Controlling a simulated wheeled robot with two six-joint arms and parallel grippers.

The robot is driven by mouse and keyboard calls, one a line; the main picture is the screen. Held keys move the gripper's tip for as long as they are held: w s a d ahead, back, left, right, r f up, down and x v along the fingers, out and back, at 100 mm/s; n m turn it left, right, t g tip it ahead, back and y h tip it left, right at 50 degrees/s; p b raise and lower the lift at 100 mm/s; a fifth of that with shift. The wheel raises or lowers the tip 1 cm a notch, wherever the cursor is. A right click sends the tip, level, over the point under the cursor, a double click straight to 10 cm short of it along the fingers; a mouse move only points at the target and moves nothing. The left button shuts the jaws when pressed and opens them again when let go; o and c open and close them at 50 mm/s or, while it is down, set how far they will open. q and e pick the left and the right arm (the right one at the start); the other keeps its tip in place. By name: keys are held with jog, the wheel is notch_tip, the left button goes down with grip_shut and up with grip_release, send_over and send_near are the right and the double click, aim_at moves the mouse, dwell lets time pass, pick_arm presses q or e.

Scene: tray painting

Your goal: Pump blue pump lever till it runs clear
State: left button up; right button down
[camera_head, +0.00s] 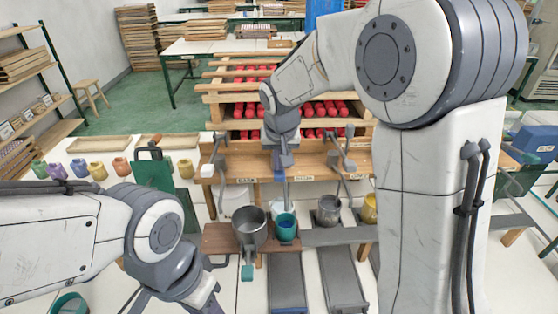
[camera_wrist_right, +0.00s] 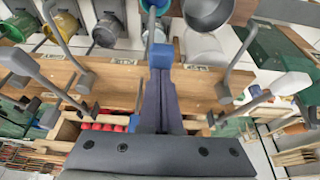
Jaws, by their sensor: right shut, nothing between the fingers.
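My right gripper (camera_head: 283,160) reaches down in front of the middle pump on the wooden rack. Its fingers are shut and empty, and it also shows in the right wrist view (camera_wrist_right: 160,95). The blue pump lever (camera_head: 280,176) shows as a blue piece right at the fingertips, also in the right wrist view (camera_wrist_right: 160,55); whether they touch I cannot tell. The grey spout (camera_head: 286,193) of this pump hangs above a teal cup (camera_head: 286,234) with blue inside. Whether liquid runs from it I cannot make out. My left gripper (camera_head: 198,298) is partly cut off at the bottom.
A large grey pot (camera_head: 249,232) stands left of the teal cup, and a smaller metal pot (camera_head: 328,212) stands to its right. Levers with pale pads flank the middle pump, at left (camera_head: 207,170) and right (camera_head: 349,165). Grey troughs run forward below. Red items fill the rack behind.

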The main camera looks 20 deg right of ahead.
aim_at(279, 180)
jog(key=shift+f+b, duration=2.1)
jog(key=shift+f, duration=0.8)
notch_tip(279, 180, up, 11)
jog(key=p, duration=0.9)
jog(key=shift+f, duration=0.1)
jog(key=s+a+f+n+g+b, duration=0.1)
jog(key=s+a+f+n+b, duration=0.1)
jog(key=s, duration=0.8)
jog(key=s+a+f+n+g+y+b, duration=0.1)
jog(key=s+a+f+n, duration=0.3)
jog(key=s, duration=0.6)
jog(key=s+a+f+n+g+b, duration=0.2)
jog(key=s+a+f+n+b, duration=0.1)
jog(key=s, duration=0.7)
jog(key=shift+s+a+f+n+y+b, duration=0.3)
jog(key=shift+a+y, duration=0.1)
jog(key=shift+a, duration=0.1)
jog(key=shift+w+r, duration=0.15)
